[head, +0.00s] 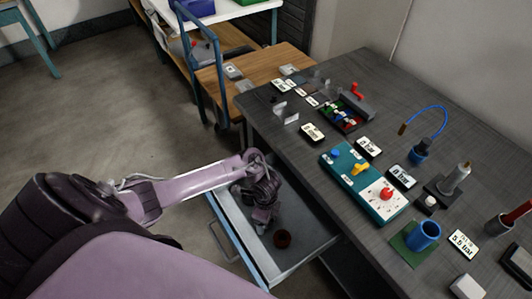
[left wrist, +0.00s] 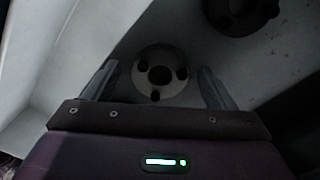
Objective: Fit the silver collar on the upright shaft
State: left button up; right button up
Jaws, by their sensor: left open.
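My left gripper (head: 263,218) reaches down into an open drawer (head: 310,252) at the side of the grey table. In the left wrist view its two fingers (left wrist: 158,72) are apart. A round grey collar (left wrist: 160,72) with a centre hole and small dark holes lies on the drawer floor between and beyond the fingers. I cannot tell whether the fingers touch it; my gripper hides it in the head view. A second, darker ring (left wrist: 240,12) lies at the top edge; a dark reddish-brown ring (head: 282,239) shows in the drawer. An upright silver shaft (head: 457,177) stands on a dark base on the table. My right gripper is not in view.
The drawer walls stand close around my left gripper. On the table are a teal panel (head: 361,187) with a red knob, a blue cup (head: 424,236) on a green mat, a blue-cabled part (head: 420,152) and several label cards. A wooden side table (head: 264,67) stands behind.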

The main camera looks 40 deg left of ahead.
pick_arm(q)
jog(key=c, duration=1.3)
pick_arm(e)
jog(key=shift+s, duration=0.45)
pick_arm(q)
jog(key=shift+r, duration=0.1)
